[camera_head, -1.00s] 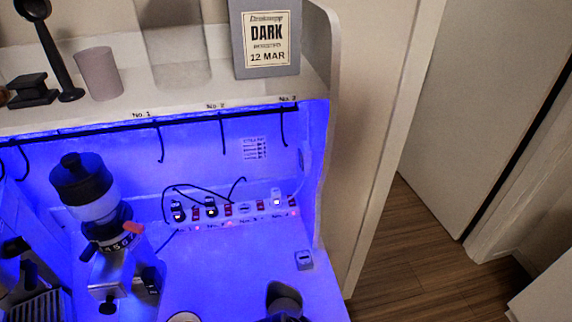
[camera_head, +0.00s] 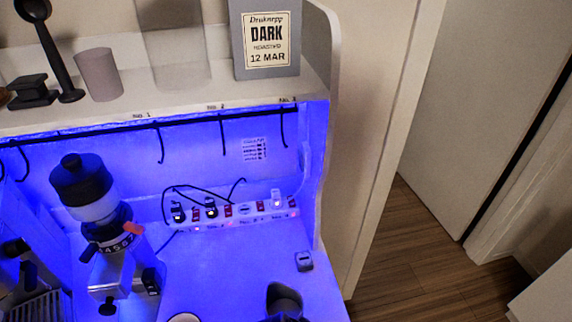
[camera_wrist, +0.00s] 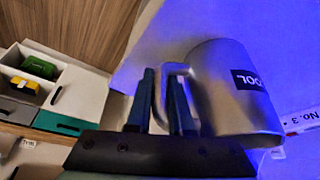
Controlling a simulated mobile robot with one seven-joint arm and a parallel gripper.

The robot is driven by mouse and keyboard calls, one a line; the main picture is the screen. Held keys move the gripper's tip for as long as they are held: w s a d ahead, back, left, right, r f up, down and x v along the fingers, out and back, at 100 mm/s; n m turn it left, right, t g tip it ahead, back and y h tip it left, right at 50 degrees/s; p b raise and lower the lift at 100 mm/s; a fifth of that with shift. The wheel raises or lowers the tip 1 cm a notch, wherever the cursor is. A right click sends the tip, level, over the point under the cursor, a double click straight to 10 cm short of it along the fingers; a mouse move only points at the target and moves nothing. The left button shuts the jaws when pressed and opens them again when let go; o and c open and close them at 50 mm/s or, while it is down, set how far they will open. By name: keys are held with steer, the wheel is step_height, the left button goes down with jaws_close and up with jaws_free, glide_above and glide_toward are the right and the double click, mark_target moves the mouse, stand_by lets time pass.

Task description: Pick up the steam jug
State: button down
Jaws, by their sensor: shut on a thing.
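The steam jug is a brushed metal jug with a dark label, and it fills the right of the wrist view (camera_wrist: 222,85), appearing tilted there. My gripper (camera_wrist: 162,92) is shut on the jug's handle, with one dark finger on each side of it. In the head view the jug (camera_head: 284,299) shows at the bottom edge, with its dark opening visible and its lower part cut off. I cannot tell whether its base touches the counter.
A coffee grinder (camera_head: 100,215) stands on the blue-lit counter to the left. A power strip (camera_head: 240,212) with plugs and cables runs along the back. A small grey box (camera_head: 304,261) lies right of the jug.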

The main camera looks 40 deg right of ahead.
steer(key=shift+r, duration=0.1)
stand_by(0.3)
step_height(320, 180, up, 10)
steer(key=b, duration=0.1)
stand_by(0.9)
